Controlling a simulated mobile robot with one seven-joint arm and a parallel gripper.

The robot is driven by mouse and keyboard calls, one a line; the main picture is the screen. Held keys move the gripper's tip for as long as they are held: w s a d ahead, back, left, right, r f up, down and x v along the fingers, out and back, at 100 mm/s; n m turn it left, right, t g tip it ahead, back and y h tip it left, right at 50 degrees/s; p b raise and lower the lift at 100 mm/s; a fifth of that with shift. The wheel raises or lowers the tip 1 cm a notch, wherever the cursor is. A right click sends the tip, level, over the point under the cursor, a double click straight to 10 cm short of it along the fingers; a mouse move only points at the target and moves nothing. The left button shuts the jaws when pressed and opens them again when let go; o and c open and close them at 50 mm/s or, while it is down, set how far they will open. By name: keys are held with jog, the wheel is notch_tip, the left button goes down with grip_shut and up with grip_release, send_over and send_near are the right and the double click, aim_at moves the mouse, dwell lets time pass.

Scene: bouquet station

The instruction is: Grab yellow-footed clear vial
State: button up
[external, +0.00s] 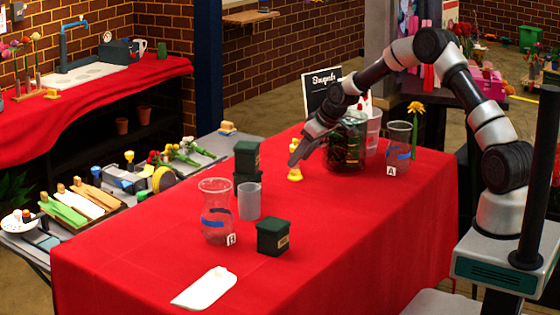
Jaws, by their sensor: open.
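A small yellow piece (294,174) stands on the red-covered table right below my gripper; it looks like the yellow foot of the vial. The clear part of the vial is too small, or too hidden by the gripper, to make out. My gripper (294,160) points down and left at the end of the outstretched arm. Its fingers are open and at or just above the yellow piece. I cannot tell whether they touch it or stand around it.
A dark-filled glass container (346,146) stands close right of my gripper. Clear vase A (398,150) is farther right. Dark green boxes (273,237), a grey cup (249,201) and clear vase B (215,222) stand to the left. The front right tabletop is clear.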

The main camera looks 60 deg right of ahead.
jog(key=shift+x, duration=1.95)
jog(key=shift+w+r, duration=0.1)
grip_shut()
jog(key=shift+r, duration=0.1)
